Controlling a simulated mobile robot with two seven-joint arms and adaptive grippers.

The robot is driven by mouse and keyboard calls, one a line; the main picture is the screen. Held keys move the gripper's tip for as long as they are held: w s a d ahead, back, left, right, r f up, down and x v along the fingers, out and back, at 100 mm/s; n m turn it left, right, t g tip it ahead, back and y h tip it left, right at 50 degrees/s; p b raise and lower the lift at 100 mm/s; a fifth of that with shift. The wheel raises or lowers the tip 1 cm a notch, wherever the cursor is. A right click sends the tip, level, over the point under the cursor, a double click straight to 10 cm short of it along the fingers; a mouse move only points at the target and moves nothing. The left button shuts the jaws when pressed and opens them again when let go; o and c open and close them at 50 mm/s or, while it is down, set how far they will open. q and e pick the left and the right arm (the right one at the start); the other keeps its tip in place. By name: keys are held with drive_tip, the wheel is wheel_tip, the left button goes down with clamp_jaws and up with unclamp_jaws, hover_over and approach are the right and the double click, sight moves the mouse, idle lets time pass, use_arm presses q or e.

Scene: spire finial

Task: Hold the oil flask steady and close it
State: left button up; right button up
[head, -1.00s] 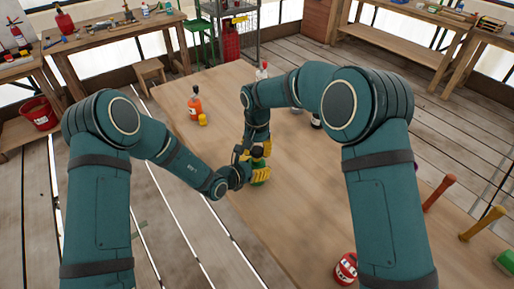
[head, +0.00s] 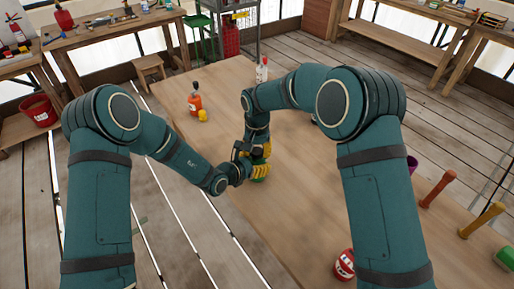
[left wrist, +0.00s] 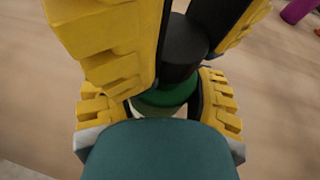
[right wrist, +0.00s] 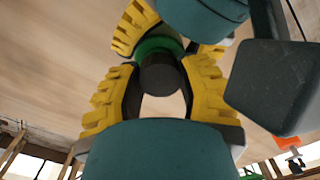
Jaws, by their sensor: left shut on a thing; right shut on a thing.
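The oil flask is green; its body shows low between the arms in the head view (head: 260,180) and in the left wrist view (left wrist: 168,98). My left gripper (head: 254,173) is shut around the flask's body, upright over the table. My right gripper (right wrist: 160,70) is shut on a black cylindrical cap (right wrist: 160,74), directly above the left gripper. In the left wrist view the cap (left wrist: 184,45) sits over the flask's green top. I cannot tell whether the cap is fully seated. Fingers hide much of the flask.
An orange bottle (head: 194,104) with a yellow item (head: 203,115) and a white bottle (head: 262,70) stand at the far end of the table (head: 285,220). A red can (head: 344,265) is near the front.

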drive_tip(key=shift+f, duration=0.75)
idle(0.6)
use_arm(q)
drive_tip(key=shift+r, duration=0.1)
clamp_jaws()
use_arm(e)
drive_tip(key=o, duration=0.7)
use_arm(q)
drive_tip(key=shift+s+d, duration=0.1)
use_arm(e)
drive_tip(key=shift+s+a, duration=0.1)
use_arm(q)
drive_tip(key=shift+d, duration=0.1)
use_arm(e)
drive_tip(key=shift+a, duration=0.1)
wheel_tip(320, 180, up, 4)
drive_tip(key=shift+d+r, duration=0.2)
drive_tip(key=shift+r, duration=0.1)
use_arm(q)
drive_tip(key=shift+a, duration=0.2)
